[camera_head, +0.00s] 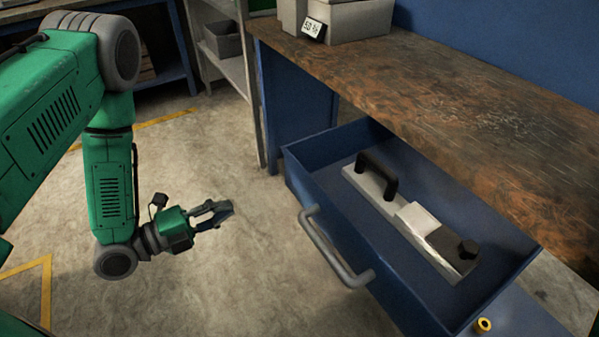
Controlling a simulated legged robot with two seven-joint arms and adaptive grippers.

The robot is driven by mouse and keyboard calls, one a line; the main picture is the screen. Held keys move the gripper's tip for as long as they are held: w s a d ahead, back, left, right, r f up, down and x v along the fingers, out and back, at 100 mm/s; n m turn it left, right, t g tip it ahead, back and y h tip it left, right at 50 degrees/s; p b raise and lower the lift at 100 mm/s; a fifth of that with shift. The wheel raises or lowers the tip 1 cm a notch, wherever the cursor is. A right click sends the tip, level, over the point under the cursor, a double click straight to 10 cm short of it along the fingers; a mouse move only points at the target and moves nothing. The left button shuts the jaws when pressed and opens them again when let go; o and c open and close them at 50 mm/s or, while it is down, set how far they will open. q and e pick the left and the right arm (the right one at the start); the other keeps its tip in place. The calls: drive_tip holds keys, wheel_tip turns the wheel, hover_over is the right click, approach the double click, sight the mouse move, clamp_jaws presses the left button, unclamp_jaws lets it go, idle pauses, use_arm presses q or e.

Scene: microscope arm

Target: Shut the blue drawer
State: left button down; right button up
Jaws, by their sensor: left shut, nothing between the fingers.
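The blue drawer (313,193) is pulled out from under the brown-topped workbench (430,85). Its grey bar handle (332,252) runs along the front face. A tool with a black handle and a pale and dark body (384,190) lies inside the drawer. My left gripper (227,210) is shut and empty. It is to the left of the drawer front, apart from the handle, with its fingertips pointing right toward the drawer. My right gripper is not in view.
Grey boxes with a small label (314,28) stand on the bench's far end. A grey shelf (226,62) with a dark bin is behind. A yellow round piece (484,324) shows near the drawer's lower right corner. The floor between my left gripper and the drawer is clear.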

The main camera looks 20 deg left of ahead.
use_arm(q)
drive_tip(key=b, duration=0.2)
approach(291, 177)
drive_tip(key=shift+m+h, duration=0.3)
drive_tip(key=shift+m, duration=0.1)
drive_tip(key=x, duration=0.8)
drive_tip(key=shift+f, duration=0.1)
